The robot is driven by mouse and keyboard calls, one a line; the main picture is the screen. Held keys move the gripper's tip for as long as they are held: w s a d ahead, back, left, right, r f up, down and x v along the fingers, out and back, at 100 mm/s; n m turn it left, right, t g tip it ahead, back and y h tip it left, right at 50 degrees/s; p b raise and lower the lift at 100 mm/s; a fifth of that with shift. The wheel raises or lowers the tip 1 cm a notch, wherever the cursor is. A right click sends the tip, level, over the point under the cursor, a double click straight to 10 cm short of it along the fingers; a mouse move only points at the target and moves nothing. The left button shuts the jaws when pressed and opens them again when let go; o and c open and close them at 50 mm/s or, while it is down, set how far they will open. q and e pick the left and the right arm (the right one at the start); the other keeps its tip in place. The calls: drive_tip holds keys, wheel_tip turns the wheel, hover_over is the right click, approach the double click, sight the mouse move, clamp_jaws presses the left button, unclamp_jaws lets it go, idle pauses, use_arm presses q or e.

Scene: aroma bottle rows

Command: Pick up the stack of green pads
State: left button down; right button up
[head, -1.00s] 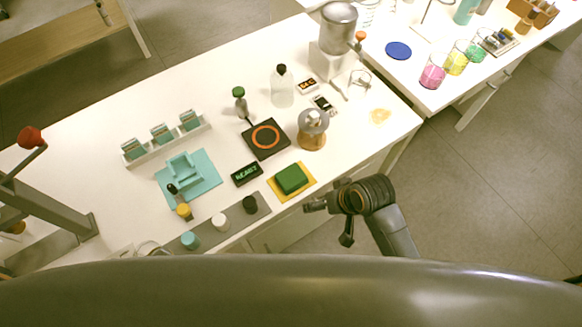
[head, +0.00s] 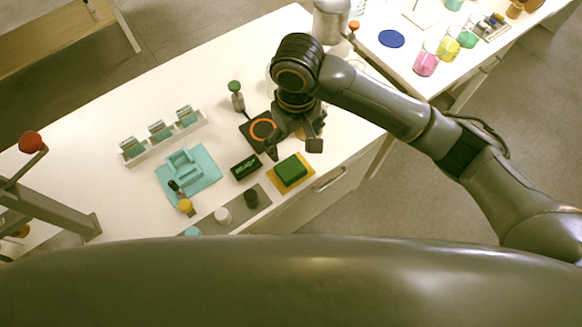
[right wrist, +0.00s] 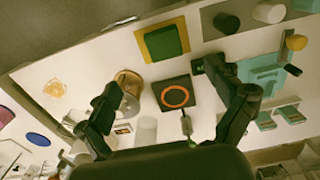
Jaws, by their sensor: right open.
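The stack of green pads (head: 291,171) sits on a yellow mat (head: 304,185) near the front edge of the white table. The stack also shows in the right wrist view (right wrist: 163,43), beyond my fingertips at the top of the picture. My right gripper (head: 293,149) is open and empty, above the table just behind the stack, near the black plate with the orange ring. Its two spread fingers show in the right wrist view (right wrist: 168,90) with nothing between them. My left gripper is not in view.
A black display (head: 246,167) stands left of the stack. A grey strip (head: 237,211) with a black cap and a white cap lies at the front left. A teal tray (head: 205,178) is farther left. A copper-based device (right wrist: 129,95) stands close to my right fingers in the wrist view.

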hover_over(294, 171)
wheel_tip(294, 171, down, 8)
drive_tip(key=shift+w+d, duration=0.1)
drive_tip(key=shift+f+p, duration=0.45)
drive_tip(key=shift+f, duration=2.25)
drive_tip(key=c, duration=1.2)
